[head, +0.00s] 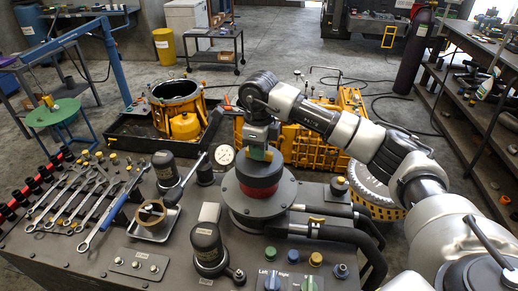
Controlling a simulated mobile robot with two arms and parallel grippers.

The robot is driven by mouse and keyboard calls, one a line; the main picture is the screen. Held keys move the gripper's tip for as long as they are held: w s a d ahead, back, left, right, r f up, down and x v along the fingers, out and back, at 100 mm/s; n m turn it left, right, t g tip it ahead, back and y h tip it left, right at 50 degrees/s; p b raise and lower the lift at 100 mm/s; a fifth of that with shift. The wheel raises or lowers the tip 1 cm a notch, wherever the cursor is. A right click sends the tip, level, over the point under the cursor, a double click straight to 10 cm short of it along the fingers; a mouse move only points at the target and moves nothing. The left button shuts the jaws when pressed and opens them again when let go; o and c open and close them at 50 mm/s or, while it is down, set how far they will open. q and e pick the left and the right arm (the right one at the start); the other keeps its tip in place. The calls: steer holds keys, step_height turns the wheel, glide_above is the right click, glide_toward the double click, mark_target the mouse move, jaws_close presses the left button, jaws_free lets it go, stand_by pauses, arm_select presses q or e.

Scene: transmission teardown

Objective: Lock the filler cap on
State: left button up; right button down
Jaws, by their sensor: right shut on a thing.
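A dark round cap (260,172) sits upright over a red band (261,189) on a dark flanged housing (258,207) at the centre of the bench. My right gripper (261,155) comes in from the right and points down onto the top of this cap. It is shut on the cap's top, where a small green and yellow part shows between the fingers. The fingertips partly hide the grip, and I cannot tell how the cap is turned. My left gripper is not in view.
Dark hoses (325,233) leave the housing to the right. Wrenches (95,208) lie on the bench at left. A dark-capped cylinder (208,242) and a gauge (225,155) stand close to the housing. Yellow machine parts (318,142) lie behind the bench. Coloured knobs (290,279) line the front.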

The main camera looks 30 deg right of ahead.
steer(key=c, duration=0.6)
jaws_free()
steer(key=shift+r+p, duration=2.15)
steer(key=shift+r, duration=1.45)
steer(key=shift+c, duration=0.4)
